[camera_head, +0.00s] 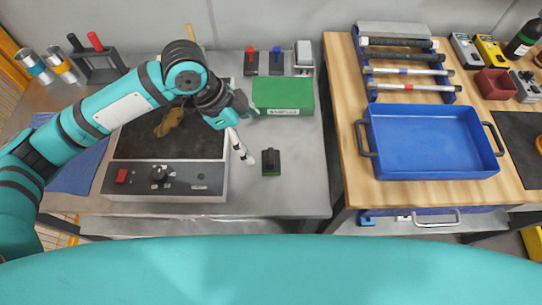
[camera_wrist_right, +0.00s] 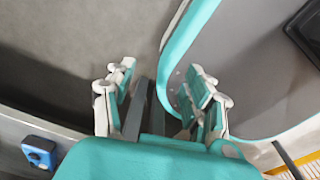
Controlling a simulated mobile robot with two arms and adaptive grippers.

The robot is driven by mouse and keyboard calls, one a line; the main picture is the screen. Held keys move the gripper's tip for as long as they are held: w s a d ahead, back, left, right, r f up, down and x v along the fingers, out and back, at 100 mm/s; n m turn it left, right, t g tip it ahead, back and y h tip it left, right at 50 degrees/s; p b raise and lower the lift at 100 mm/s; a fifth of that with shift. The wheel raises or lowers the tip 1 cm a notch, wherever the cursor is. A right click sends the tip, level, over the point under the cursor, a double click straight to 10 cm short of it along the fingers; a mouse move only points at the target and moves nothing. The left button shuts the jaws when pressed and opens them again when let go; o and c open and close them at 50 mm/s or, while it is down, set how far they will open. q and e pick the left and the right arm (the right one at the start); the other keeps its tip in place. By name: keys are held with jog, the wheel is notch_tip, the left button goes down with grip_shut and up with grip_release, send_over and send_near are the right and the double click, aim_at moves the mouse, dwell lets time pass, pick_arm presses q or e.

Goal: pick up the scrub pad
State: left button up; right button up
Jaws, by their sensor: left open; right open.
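The scrub pad (camera_head: 271,162) appears to be the small dark block with a green underside, lying on the grey bench right of the hotplate-like unit. My left gripper (camera_head: 251,135) is open and empty in the head view. It is up and to the left of the pad, with one pale finger reaching close to the pad's left side; I cannot tell its height above the bench. My right gripper (camera_wrist_right: 160,72) is open and empty in the right wrist view, with no pad in that view.
A green box (camera_head: 283,97) lies behind the pad. The dark-topped unit (camera_head: 163,182) with knobs stands left of it. A blue tray (camera_head: 430,172) is on the wooden table at right, beyond a gap. Bare bench surrounds the pad's front and right.

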aim_at(269, 156)
pick_arm(q)
jog(key=x, duration=0.7)
jog(key=shift+w+d+f, duration=0.15)
jog(key=shift+d+f, duration=0.05)
jog(key=shift+f, duration=0.1)
jog(key=shift+d+f, duration=0.15)
jog(key=shift+f, duration=0.2)
jog(key=x, duration=0.3)
jog(key=shift+d+f+p, duration=0.2)
jog(key=shift+d+p, duration=0.05)
jog(key=shift+p, duration=0.15)
jog(key=shift+d+f, duration=0.15)
jog(key=shift+f, duration=0.15)
jog(key=c, duration=1.3)
pick_arm(e)
jog(key=shift+w+r, duration=0.45)
jog(key=shift+w, duration=0.25)
pick_arm(q)
jog(key=shift+r, duration=0.1)
